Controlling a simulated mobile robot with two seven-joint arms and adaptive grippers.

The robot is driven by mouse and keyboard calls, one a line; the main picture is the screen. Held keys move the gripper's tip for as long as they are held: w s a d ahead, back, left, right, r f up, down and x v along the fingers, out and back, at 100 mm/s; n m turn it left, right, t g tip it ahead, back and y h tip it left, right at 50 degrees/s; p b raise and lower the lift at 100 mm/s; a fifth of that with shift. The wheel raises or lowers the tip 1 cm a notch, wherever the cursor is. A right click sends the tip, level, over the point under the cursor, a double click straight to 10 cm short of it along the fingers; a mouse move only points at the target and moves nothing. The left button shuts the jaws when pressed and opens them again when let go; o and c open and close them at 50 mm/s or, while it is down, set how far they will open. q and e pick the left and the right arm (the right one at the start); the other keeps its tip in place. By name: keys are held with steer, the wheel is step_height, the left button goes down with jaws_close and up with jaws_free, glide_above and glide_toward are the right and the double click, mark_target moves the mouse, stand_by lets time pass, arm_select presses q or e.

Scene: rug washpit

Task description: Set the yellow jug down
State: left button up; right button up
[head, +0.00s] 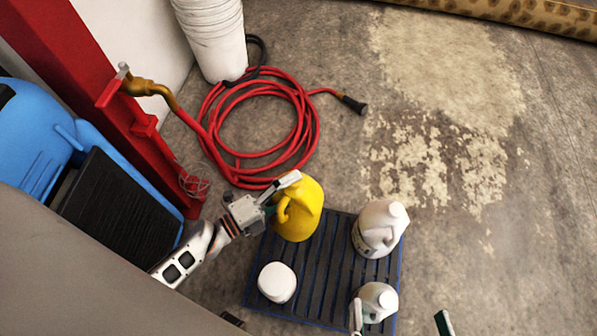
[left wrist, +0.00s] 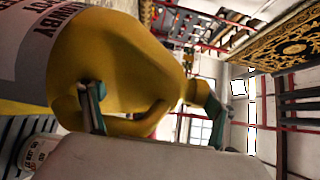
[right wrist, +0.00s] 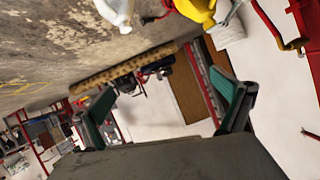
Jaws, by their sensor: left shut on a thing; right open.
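The yellow jug (head: 305,212) is at the upper left corner of a dark slatted rack (head: 325,275) with blue edges in the head view. My left gripper (head: 277,198) is shut on the yellow jug at its handle side. In the left wrist view the jug's yellow body (left wrist: 130,55) and printed label fill much of the picture. I cannot tell whether its base touches the rack. My right gripper (head: 400,319) is open and empty at the bottom of the head view; its spread fingers show in the right wrist view (right wrist: 165,108).
A white jug (head: 372,235), another white jug (head: 378,298) and a white tub (head: 277,283) stand on the rack. A coiled red hose (head: 313,130), white buckets (head: 212,40) and a red post (head: 95,80) lie beyond. Floor to the right is clear.

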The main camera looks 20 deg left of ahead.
arm_select(q)
step_height(320, 180, down, 7)
steer(key=shift+r+b, duration=0.2)
steer(key=shift+b, duration=1.05)
steer(key=f+b, duration=0.1)
steer(key=f, duration=0.1)
steer(key=f+b, duration=0.1)
steer(key=f, duration=0.1)
steer(key=shift+w+f, duration=0.2)
steer(key=shift+f, duration=0.2)
arm_select(e)
steer(key=a+m, duration=0.1)
steer(key=m, duration=0.1)
steer(key=s+a+m, duration=0.1)
steer(key=a+m, duration=0.3)
steer(key=shift+s+a+f+t+y, duration=0.1)
steer(key=shift+s+f+t+y, duration=0.2)
steer(key=shift+s+t, duration=0.1)
arm_select(q)
steer(key=o, duration=2)
steer(key=shift+s+f, duration=0.15)
steer(key=shift+f, duration=0.1)
steer(key=shift+s+r, duration=0.1)
steer(key=v, duration=1.2)
arm_select(e)
steer(key=shift+f, duration=0.1)
